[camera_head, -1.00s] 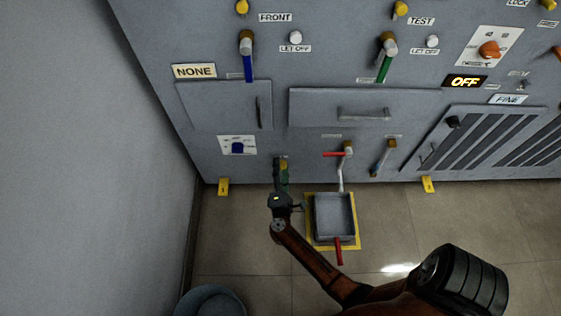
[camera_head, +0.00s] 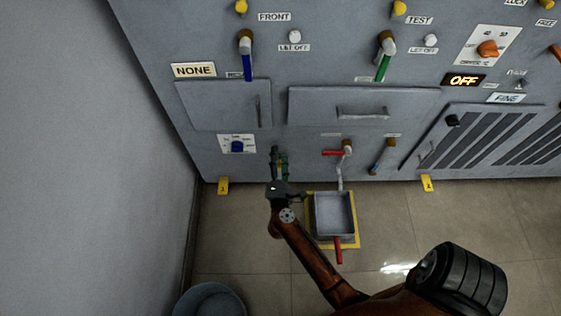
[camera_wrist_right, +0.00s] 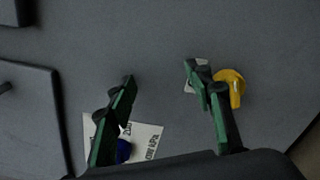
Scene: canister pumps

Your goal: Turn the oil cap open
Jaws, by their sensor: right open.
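A yellow turn-knob or cap (camera_wrist_right: 230,88) with a small pale label sits on the grey panel in the right wrist view. A blue knob (camera_head: 237,147) sits on a white label plate low on the panel. It also shows in the right wrist view (camera_wrist_right: 123,150), partly behind a finger. No readable label tells which is the oil cap. My right gripper (camera_head: 279,156) is open in front of the low panel, right of the blue knob. In the wrist view its green fingers (camera_wrist_right: 158,74) are apart and empty, with the yellow knob just outside the right finger. The left gripper is out of view.
A grey tray (camera_head: 333,194) with a red handle stands on the floor below a red-handled tap (camera_head: 335,153). A blue-handled valve (camera_head: 378,163) is further right. A round bucket (camera_head: 210,300) is at the bottom left, near the side wall (camera_head: 90,150).

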